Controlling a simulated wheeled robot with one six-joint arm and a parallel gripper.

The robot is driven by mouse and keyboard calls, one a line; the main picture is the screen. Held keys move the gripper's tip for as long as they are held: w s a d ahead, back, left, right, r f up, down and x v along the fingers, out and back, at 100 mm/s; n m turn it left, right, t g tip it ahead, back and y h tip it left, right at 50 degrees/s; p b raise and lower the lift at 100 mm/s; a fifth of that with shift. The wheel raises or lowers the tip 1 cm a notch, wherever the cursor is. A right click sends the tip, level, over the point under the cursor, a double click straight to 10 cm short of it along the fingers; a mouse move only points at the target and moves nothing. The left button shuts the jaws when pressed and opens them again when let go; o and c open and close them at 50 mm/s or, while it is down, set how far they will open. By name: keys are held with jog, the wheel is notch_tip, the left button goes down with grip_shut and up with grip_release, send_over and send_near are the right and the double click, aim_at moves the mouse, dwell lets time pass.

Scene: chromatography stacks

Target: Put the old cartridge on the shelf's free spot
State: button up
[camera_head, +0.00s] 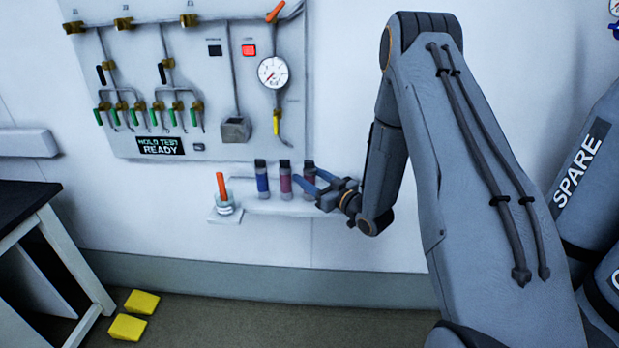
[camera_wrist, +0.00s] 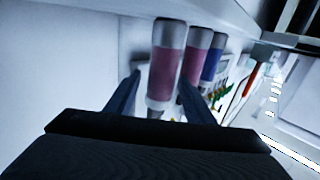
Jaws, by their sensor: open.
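A wall shelf (camera_head: 275,208) holds three upright cartridges. The blue cartridge (camera_head: 262,181) stands left, a magenta cartridge (camera_head: 285,182) in the middle, and another magenta cartridge (camera_head: 309,175) at the right, partly hidden by my fingers. No label shows which one is old. My gripper (camera_head: 314,181) is open at the right cartridge. In the wrist view, that cartridge (camera_wrist: 167,72) stands between my open fingers (camera_wrist: 162,82), with no clear contact. The middle cartridge (camera_wrist: 193,62) and the blue one (camera_wrist: 211,64) line up beyond it. My gripper hides part of the shelf's right end.
A glass jar (camera_head: 224,208) with an orange stick stands at the shelf's left end. A valve panel (camera_head: 200,90) with a gauge hangs above. Grey cylinders (camera_head: 590,165) marked SPARE stand at the right. Yellow blocks (camera_head: 128,327) lie on the floor by a dark-topped table (camera_head: 22,210).

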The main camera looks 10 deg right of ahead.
jog(key=s+d+m+g+h+b, duration=0.1)
jog(key=s+d+g+h, duration=0.25)
jog(key=s, duration=0.25)
jog(key=s+d+m+g+h+b, duration=0.1)
jog(key=s+d+g+h, duration=0.25)
jog(key=s, duration=0.35)
jog(key=s+a+r+m+g, duration=0.1)
jog(key=s+a+r+g, duration=0.1)
jog(key=s, duration=0.9)
jog(key=s+a+r+m+g+h, duration=0.1)
jog(key=s+a+g, duration=0.4)
jog(key=s, duration=0.6)
jog(key=shift+s+a+r+m+g, duration=0.15)
jog(key=shift+s+r+m+g, duration=0.2)
jog(key=shift+r+m+g, duration=0.4)
